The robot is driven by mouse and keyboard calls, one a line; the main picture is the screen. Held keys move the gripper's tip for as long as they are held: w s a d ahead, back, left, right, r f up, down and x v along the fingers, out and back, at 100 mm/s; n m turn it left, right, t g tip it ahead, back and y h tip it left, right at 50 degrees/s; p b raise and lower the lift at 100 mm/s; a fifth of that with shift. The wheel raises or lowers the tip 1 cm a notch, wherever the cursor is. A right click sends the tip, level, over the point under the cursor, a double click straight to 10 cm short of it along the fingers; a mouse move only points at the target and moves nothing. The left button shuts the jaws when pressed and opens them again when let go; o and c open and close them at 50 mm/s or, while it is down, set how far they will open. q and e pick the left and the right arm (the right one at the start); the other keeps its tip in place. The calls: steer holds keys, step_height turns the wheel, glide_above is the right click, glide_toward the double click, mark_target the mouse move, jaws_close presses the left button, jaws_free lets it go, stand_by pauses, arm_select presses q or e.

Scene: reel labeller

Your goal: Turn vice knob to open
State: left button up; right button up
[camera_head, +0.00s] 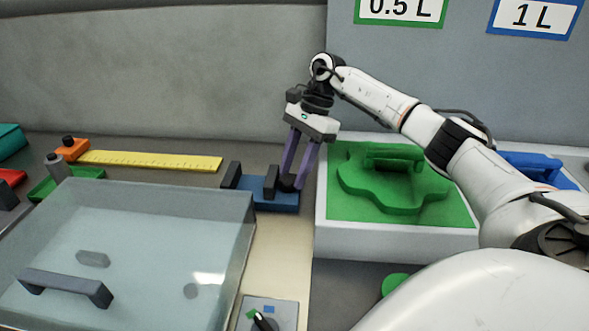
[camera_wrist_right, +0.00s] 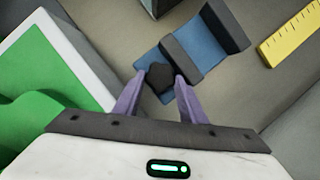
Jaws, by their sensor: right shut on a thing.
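The blue vice (camera_head: 277,203) with two dark jaws sits on the bench behind the clear-lidded box. Its jaws stand apart with a gap between them. The dark vice knob (camera_wrist_right: 159,77) is at the vice's near end in the right wrist view. My right gripper (camera_head: 294,184) points down at that end, its purple fingers on either side of the knob and shut on it. The right gripper also shows in the wrist view (camera_wrist_right: 156,82). The knob is partly hidden by the fingers in the head view. My left gripper is not in view.
A clear-lidded box (camera_head: 150,225) with a dark handle stands front left. A white tray (camera_head: 400,243) with a green shaped insert is close to the right of the vice. A yellow ruler (camera_head: 150,160) lies behind left. A small dial panel (camera_head: 270,312) is at the front.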

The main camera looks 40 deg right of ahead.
steer(key=shift+a+f, duration=0.1)
steer(key=shift+a, duration=0.3)
stand_by(0.5)
steer(key=o, duration=1.1)
steer(key=shift+c, duration=0.2)
steer(key=shift+d, duration=0.2)
steer(key=shift+r, duration=0.3)
steer(key=v, duration=0.9)
steer(key=shift+d+r, duration=0.2)
steer(key=shift+r, duration=0.2)
